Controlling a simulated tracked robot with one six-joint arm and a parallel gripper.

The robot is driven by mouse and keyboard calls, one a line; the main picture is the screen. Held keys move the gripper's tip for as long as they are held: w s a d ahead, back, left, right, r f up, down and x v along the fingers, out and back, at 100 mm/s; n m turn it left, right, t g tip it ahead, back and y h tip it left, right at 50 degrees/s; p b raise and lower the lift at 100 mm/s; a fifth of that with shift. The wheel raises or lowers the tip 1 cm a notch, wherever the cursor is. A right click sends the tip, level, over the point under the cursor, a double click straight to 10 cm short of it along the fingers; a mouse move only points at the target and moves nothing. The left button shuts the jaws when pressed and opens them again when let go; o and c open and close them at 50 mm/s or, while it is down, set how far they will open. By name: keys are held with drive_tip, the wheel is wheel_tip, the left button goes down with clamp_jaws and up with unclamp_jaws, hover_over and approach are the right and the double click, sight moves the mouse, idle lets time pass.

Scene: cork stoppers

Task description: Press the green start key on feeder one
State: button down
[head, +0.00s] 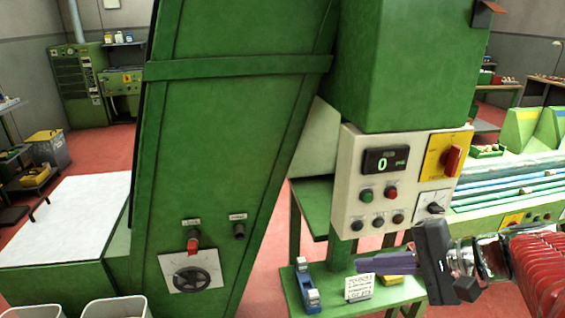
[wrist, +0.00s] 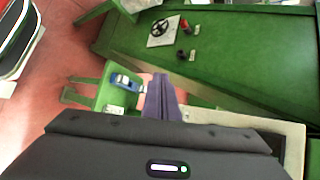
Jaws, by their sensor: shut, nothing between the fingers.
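In the head view, a pale control panel (head: 350,216) sits on the green machine. It carries a green key (head: 366,196) with a red key (head: 391,192) to its right, below a display reading 0. My gripper (head: 360,265) is shut and empty, its purple fingers pointing left, below the panel in the picture. In the wrist view my gripper (wrist: 161,84) points up the picture; the pale panel (wrist: 290,128) shows at the right edge behind the dark gripper body, with its keys not visible. I cannot tell how far the fingertips are from the panel.
A yellow plate with a red rotary switch (head: 451,160) and a selector knob (head: 433,208) are on the panel's right. Below is a green stand with a blue tape dispenser (head: 307,290) and a white sign (head: 359,287). A black handwheel (head: 192,279) is on the left housing.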

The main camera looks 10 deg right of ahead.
drive_tip(key=d+r+t, duration=0.2)
drive_tip(key=d+r, duration=0.4)
drive_tip(key=shift+s+m, duration=0.35)
drive_tip(key=shift+m, duration=0.05)
drive_tip(key=shift+r, duration=0.1)
approach(368, 198)
drive_tip(key=shift+w+a+f, duration=0.95)
drive_tip(key=shift+a+f, duration=1.15)
drive_tip(key=shift+w, duration=0.15)
drive_tip(key=shift+w, duration=0.1)
drive_tip(key=shift+w+r, duration=0.1)
drive_tip(key=shift+w, duration=0.2)
